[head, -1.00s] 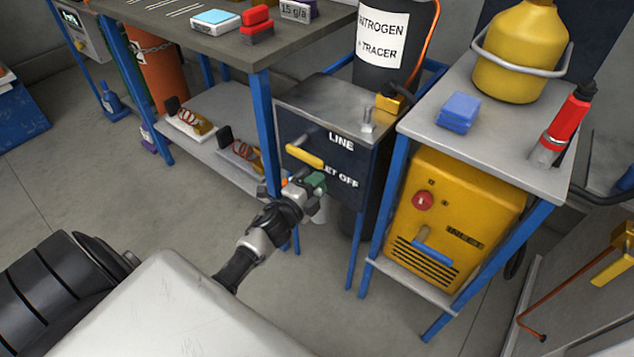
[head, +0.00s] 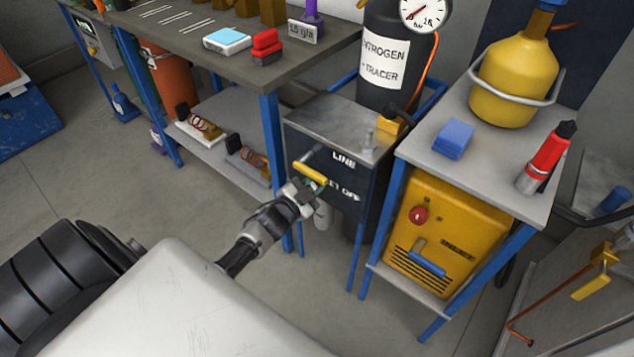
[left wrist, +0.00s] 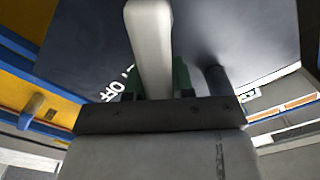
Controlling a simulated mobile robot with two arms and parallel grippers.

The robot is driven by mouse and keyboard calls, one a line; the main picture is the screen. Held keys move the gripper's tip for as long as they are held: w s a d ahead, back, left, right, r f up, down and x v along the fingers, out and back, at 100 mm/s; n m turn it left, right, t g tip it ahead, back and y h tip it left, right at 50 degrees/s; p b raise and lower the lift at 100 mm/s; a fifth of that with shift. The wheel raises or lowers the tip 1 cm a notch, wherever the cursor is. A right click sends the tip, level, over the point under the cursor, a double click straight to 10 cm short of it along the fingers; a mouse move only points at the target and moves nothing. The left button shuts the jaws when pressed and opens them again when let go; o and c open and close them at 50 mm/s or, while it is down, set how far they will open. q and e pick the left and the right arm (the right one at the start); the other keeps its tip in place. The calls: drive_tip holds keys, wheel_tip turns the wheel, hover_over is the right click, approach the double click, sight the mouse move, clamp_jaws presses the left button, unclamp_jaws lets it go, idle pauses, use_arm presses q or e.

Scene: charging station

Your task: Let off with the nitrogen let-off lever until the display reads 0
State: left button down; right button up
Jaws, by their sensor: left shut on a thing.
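The dark panel box (head: 330,150) carries the labels LINE and LET OFF, the second partly covered. A yellow lever (head: 311,173) sits beside LINE. The green let-off lever (head: 319,185) is mostly hidden behind my left gripper (head: 309,190), which is shut on it at the panel's front. In the left wrist view, green parts of the lever (left wrist: 181,76) show on both sides of the pale finger (left wrist: 150,45). A round pressure gauge (head: 424,10) marked bar stands above the black nitrogen tracer cylinder (head: 383,68); its top is cut off and its reading is unclear. My right gripper is not in view.
A blue-legged stand (head: 480,187) with a yellow machine (head: 447,235) is right of the panel. A workbench (head: 190,45) with a lower shelf (head: 228,160) is at the left. Open floor (head: 110,185) lies in front of the bench.

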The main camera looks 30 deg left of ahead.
use_arm(q)
drive_tip(key=shift+w+a+r+n+p, duration=0.15)
drive_tip(key=shift+a+n+p, duration=0.35)
drive_tip(key=shift+n, duration=0.7)
drive_tip(key=shift+s+a+r+n+p, duration=0.1)
drive_tip(key=shift+a+r+n+p, duration=0.15)
drive_tip(key=shift+a+n, duration=0.75)
drive_tip(key=shift+w+a+r+n+p, duration=0.15)
drive_tip(key=shift+a+n+p, duration=0.25)
drive_tip(key=shift+n, duration=1)
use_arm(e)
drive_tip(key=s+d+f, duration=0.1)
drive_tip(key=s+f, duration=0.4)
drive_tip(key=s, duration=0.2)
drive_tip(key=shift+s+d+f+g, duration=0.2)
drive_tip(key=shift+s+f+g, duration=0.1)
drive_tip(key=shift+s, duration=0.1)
use_arm(q)
drive_tip(key=c, duration=1)
unclamp_jaws()
drive_tip(key=shift+o, duration=0.2)
drive_tip(key=s+p, duration=0.1)
drive_tip(key=s, duration=1)
drive_tip(key=shift+a, duration=0.45)
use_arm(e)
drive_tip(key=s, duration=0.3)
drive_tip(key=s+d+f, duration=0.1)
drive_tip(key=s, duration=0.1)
